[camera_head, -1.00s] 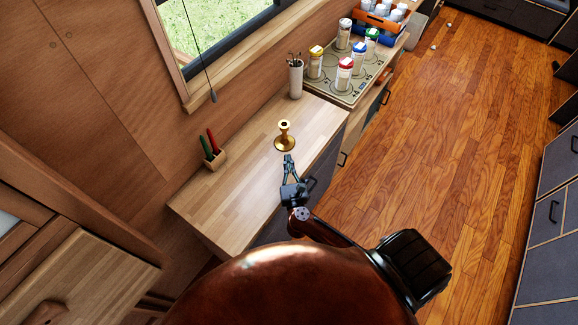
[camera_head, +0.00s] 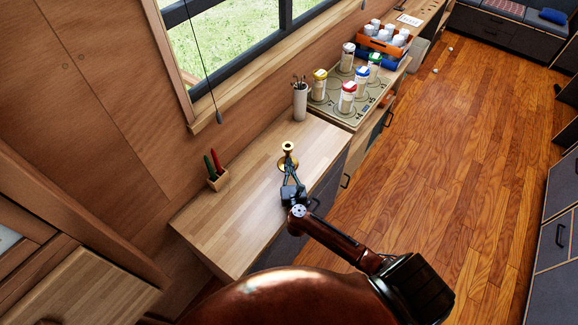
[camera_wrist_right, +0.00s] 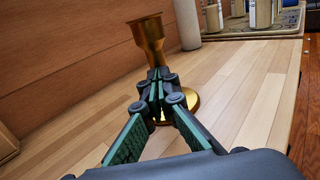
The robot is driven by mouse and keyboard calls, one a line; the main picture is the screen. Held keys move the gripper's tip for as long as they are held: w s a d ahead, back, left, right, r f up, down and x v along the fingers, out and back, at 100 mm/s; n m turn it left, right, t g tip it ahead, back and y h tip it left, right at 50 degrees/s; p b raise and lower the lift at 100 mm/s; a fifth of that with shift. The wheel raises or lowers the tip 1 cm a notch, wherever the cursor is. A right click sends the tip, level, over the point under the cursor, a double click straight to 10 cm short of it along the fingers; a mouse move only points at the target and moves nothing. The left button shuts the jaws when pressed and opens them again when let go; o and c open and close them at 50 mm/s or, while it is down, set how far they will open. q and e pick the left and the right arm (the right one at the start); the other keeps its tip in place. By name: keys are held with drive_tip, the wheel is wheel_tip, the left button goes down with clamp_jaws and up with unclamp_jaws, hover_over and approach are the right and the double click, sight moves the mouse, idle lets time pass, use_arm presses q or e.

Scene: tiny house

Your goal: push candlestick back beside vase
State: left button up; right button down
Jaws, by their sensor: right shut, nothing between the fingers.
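The brass candlestick (camera_head: 288,149) stands upright on the wooden counter, and it also shows in the right wrist view (camera_wrist_right: 148,38). My right gripper (camera_head: 287,170) is shut and empty, on the near side of the candlestick. In the right wrist view its fingertips (camera_wrist_right: 157,75) overlap the candlestick's stem and hide part of it; I cannot tell for sure whether they touch. The vase (camera_head: 300,101), a pale cylinder with thin items in it, stands farther back by the wall. Its lower part shows in the right wrist view (camera_wrist_right: 188,25). My left gripper is not in view.
The counter (camera_head: 215,225) is bare around the candlestick. A small holder (camera_head: 217,180) with red and green handles stands at the wall on the left. Several lidded jars (camera_head: 347,97) stand on the cooktop (camera_head: 340,112) beyond the vase. The counter's right edge drops to the floor.

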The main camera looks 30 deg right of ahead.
sight(288, 156)
drive_tip(key=b+x, duration=0.1)
drive_tip(key=x, duration=0.8)
drive_tip(key=b+x, duration=0.2)
drive_tip(key=x, duration=0.7)
drive_tip(key=shift+f, duration=0.2)
drive_tip(key=shift+w, duration=0.2)
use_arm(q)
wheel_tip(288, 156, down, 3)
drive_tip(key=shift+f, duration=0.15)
use_arm(e)
drive_tip(key=shift+r, duration=0.1)
drive_tip(key=shift+s+a, duration=0.35)
drive_tip(key=v, duration=0.2)
drive_tip(key=p+v, duration=0.1)
drive_tip(key=v, duration=0.2)
drive_tip(key=d+p+v, duration=0.1)
drive_tip(key=v, duration=0.1)
drive_tip(key=shift+s+r, duration=0.15)
drive_tip(key=shift+s, duration=0.3)
drive_tip(key=v, duration=0.2)
drive_tip(key=a+p+v, duration=0.1)
drive_tip(key=v, duration=0.2)
drive_tip(key=shift+w, duration=0.15)
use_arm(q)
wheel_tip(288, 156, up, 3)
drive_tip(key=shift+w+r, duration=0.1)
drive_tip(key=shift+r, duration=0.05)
use_arm(e)
drive_tip(key=shift+s, duration=0.25)
drive_tip(key=shift+a, duration=0.1)
